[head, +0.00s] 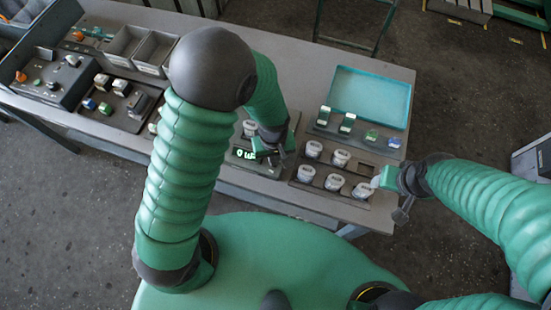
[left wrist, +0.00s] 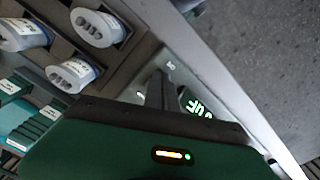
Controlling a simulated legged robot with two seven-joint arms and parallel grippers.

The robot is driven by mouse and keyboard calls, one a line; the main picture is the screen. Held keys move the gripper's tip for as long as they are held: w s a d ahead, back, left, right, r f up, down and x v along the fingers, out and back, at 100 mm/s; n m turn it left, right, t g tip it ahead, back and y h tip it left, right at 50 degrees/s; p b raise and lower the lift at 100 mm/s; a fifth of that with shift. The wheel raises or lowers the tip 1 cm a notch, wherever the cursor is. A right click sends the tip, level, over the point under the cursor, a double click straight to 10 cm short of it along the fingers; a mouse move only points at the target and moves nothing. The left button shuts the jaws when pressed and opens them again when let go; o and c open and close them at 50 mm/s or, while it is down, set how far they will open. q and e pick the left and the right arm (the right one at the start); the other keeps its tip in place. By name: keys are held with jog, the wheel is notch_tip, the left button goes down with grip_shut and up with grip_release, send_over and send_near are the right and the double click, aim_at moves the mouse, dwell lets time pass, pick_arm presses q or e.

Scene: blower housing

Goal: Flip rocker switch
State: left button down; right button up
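My left gripper (head: 275,156) is low over the dark panel with the green lit display (head: 245,154), at the display's right end. In the left wrist view its dark fingers (left wrist: 166,82) look close together as one narrow post, with nothing seen between them. The display (left wrist: 196,106) shows to the right of the fingers there. No rocker switch can be made out clearly; the gripper covers part of this panel. My right gripper (head: 383,181) is by the table's right front edge, beside a white round-topped part (head: 362,190). Its fingers are too unclear to judge.
Several white round-topped parts (head: 334,182) sit in a dark tray right of the display panel. A teal tray (head: 370,92) lies behind green and blue parts. Grey bins (head: 124,45) and a control box (head: 60,75) stand at the left. The table's front edge is close.

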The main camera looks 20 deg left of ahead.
pick_arm(q)
jog(key=shift+a+r, duration=0.2)
jog(key=shift+a+r+p, duration=0.1)
jog(key=shift+r+p, duration=0.75)
jog(key=shift+p, duration=0.2)
jog(key=r+p, duration=0.3)
jog(key=shift+d+r, duration=0.15)
jog(key=shift+d, duration=0.25)
jog(key=shift+a+r+p, duration=0.2)
jog(key=shift+r+p, duration=0.5)
jog(key=shift+r, duration=0.05)
